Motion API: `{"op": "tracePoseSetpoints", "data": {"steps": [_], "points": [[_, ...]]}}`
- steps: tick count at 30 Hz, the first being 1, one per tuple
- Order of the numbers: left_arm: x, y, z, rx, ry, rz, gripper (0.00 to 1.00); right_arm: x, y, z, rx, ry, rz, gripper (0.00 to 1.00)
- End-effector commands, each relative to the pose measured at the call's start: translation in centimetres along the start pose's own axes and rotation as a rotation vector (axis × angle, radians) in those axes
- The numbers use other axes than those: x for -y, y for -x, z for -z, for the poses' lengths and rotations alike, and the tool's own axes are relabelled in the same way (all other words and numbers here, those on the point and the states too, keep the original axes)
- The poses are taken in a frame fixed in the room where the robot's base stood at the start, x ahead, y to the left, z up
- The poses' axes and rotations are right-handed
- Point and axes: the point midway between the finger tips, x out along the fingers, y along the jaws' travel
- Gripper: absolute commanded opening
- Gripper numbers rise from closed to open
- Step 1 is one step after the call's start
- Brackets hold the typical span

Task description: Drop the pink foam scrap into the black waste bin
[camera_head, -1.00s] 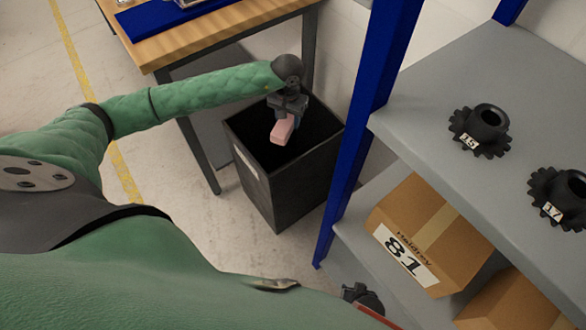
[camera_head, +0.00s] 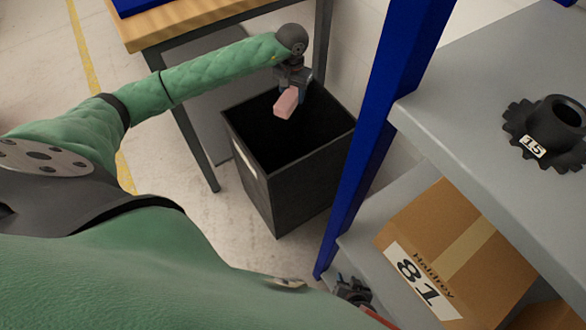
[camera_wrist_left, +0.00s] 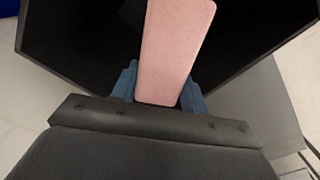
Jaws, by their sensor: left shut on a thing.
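The pink foam scrap (camera_head: 286,102) is a small block held in my left gripper (camera_head: 291,82), which is shut on it. In the head view the scrap hangs over the back left part of the opening of the black waste bin (camera_head: 291,180). The left wrist view shows the scrap (camera_wrist_left: 172,50) between the blue fingers, with the dark inside of the bin (camera_wrist_left: 90,40) behind it.
A wooden-topped table (camera_head: 165,25) stands behind and left of the bin. A blue shelf post (camera_head: 385,120) rises just right of the bin. The grey shelf (camera_head: 470,100) holds a black gear (camera_head: 550,130); a cardboard box (camera_head: 455,250) sits below. Floor left of the bin is clear.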

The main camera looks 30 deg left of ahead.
Motion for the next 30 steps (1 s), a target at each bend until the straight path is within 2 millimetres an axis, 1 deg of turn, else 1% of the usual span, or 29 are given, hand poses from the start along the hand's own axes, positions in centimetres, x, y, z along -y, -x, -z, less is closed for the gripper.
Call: {"op": "tracePoseSetpoints", "data": {"steps": [1,6,12,16,23,24,27,30], "points": [[0.0,-0.7,-0.1,0.002,0.001,-0.001,0.23,-0.1,-0.1,-0.1,0.000,0.000,0.000,0.36],[0.0,-2.5,-0.1,0.002,0.000,0.000,0.23,-0.1,-0.4,-0.3,-0.001,0.000,0.000,0.36],[0.0,-4.2,-0.1,0.001,0.000,0.000,0.23,-0.2,-0.6,-0.5,-0.002,-0.001,-0.001,0.36],[0.1,-4.6,0.0,0.000,0.000,0.001,0.23,-0.2,-0.6,-0.5,-0.002,-0.001,0.000,0.36],[0.1,-4.6,0.0,-0.001,0.000,0.002,0.23,-0.1,-0.6,-0.5,-0.002,-0.001,0.000,0.36],[0.1,-4.6,0.0,-0.001,0.000,0.002,0.52,-0.1,-0.6,-0.5,-0.002,-0.001,0.000,0.36],[0.1,-4.6,0.0,-0.001,0.000,0.001,0.70,-0.1,-0.6,-0.5,-0.002,-0.001,0.000,0.36],[0.0,-4.6,0.0,-0.001,0.000,0.001,0.70,-0.1,-0.6,-0.6,-0.001,-0.001,0.000,0.36]]}}
